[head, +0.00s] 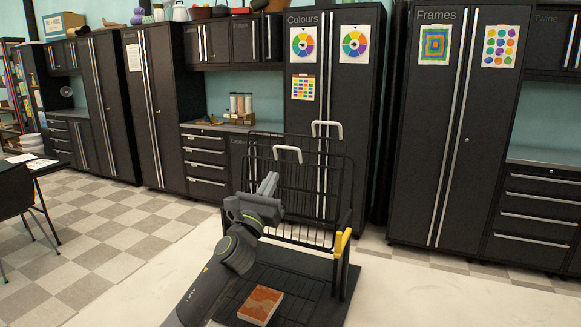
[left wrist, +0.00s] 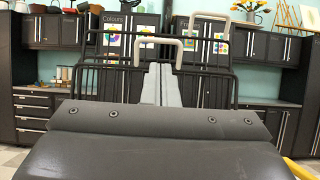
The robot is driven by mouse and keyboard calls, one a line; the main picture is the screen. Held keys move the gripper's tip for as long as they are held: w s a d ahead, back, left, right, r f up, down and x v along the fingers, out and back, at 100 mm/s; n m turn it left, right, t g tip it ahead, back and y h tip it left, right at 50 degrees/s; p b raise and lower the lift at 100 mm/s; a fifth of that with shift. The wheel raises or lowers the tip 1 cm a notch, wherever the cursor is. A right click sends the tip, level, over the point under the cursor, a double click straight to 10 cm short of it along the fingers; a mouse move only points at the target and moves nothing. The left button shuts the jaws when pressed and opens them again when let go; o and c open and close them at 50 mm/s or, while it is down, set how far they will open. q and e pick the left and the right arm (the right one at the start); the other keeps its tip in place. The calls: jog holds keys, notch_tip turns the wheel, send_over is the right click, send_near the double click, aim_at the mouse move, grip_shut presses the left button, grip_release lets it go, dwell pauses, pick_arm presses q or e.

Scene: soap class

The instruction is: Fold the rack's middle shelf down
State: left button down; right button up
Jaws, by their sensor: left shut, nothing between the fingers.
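The black wire rack (head: 349,200) stands in front of me. Two wire shelves stand folded upright in it, one behind the other, each with a pale handle at its top edge. The nearer, lower handle (head: 287,150) and the farther, higher handle (head: 327,124) both show; in the left wrist view they also appear, the higher one (left wrist: 207,18) at the top. I cannot tell for certain which shelf is the middle one. My left gripper (head: 270,182) is shut and empty, pointing up before the nearer shelf, below its handle; its fingers show in the left wrist view (left wrist: 160,80).
An orange-brown block (head: 260,304) lies on the rack's dark bottom shelf (head: 300,289). A yellow part (head: 342,243) sits on the rack's right side. Dark cabinets (head: 440,130) line the back wall. A table (head: 42,167) and chair are at left.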

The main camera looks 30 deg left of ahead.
pick_arm(q)
jog(key=shift+w+f+x, duration=0.1)
jog(key=shift+f+x, duration=0.1)
jog(key=shift+x, duration=1.5)
jog(key=shift+w+f+x, duration=0.1)
jog(key=shift+f+x, duration=0.05)
jog(key=shift+x, duration=1.55)
jog(key=shift+w+f+x, duration=0.1)
jog(key=shift+f+x, duration=0.1)
jog(key=shift+x, duration=1.5)
pick_arm(e)
jog(key=shift+w+d+f, duration=0.15)
jog(key=shift+w+f, duration=0.05)
jog(key=shift+f, duration=0.1)
